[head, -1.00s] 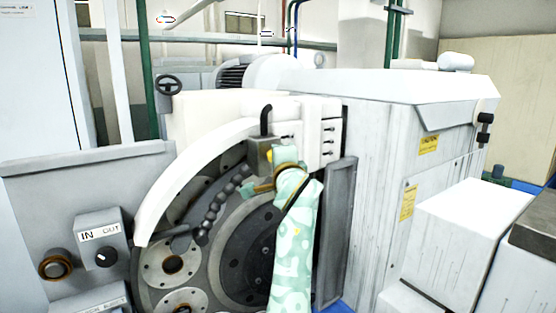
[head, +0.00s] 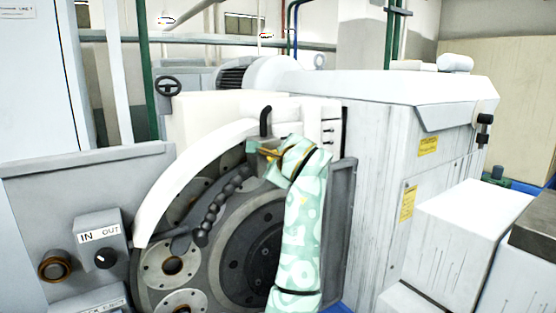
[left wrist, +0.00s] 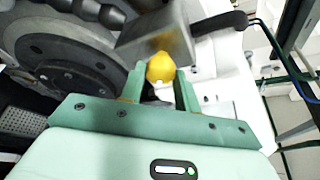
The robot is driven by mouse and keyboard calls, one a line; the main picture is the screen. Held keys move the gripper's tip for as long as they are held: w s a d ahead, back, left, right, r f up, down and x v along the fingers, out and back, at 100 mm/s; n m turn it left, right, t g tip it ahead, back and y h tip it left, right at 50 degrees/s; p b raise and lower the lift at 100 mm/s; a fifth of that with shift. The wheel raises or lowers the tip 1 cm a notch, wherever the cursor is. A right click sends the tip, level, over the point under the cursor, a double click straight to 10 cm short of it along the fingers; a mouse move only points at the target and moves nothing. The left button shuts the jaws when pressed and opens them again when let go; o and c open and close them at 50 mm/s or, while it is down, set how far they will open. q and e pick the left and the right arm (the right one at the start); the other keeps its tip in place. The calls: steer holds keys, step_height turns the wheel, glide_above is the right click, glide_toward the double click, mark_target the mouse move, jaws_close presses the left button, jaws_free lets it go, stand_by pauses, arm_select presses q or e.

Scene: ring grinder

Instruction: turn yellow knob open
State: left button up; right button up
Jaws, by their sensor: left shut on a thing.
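The yellow knob (left wrist: 161,67) sits on the face of a grey metal block (left wrist: 160,35) in the left wrist view. My left gripper (left wrist: 160,78) has one finger on each side of it and is shut on it. In the head view my left gripper (head: 268,154) is at the grey block at the top of the round grinder face, with its pale green arm rising from below. The arm hides part of the block, and the knob is hard to make out there. My right gripper is not in view.
A black hose with beads (head: 222,200) runs beside the block over the dark disc (head: 240,240). A white curved guard (head: 190,175) arches to the left. A panel with an IN/OUT switch (head: 105,258) stands at lower left. A grey door (head: 340,225) stands right of the arm.

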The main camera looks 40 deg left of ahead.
arm_select(q)
steer(key=shift+f, duration=0.1)
stand_by(0.4)
steer(key=o, duration=1)
steer(key=shift+b+v, duration=2.8)
steer(key=shift+v, duration=5.4)
steer(key=shift+w, duration=0.1)
